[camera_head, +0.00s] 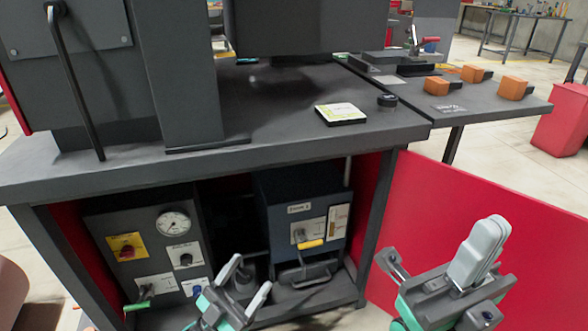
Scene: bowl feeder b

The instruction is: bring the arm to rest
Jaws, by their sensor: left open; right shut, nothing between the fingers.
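My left gripper (246,277) is low in the middle of the head view, in front of the open cabinet under the workbench. Its two grey fingers are spread apart with nothing between them. My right gripper (480,250) is at the lower right, in front of the red door panel. Its grey fingers are together and hold nothing. Both grippers have green and dark grey bodies. Only the end parts of both arms show at the bottom edge.
The dark workbench (290,135) spans the view. Its cabinet holds a gauge panel (150,245) and a blue-grey box (300,215) with a yellow-handled lever. The open red door (450,200) stands at the right. Orange blocks lie on the side table (410,95).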

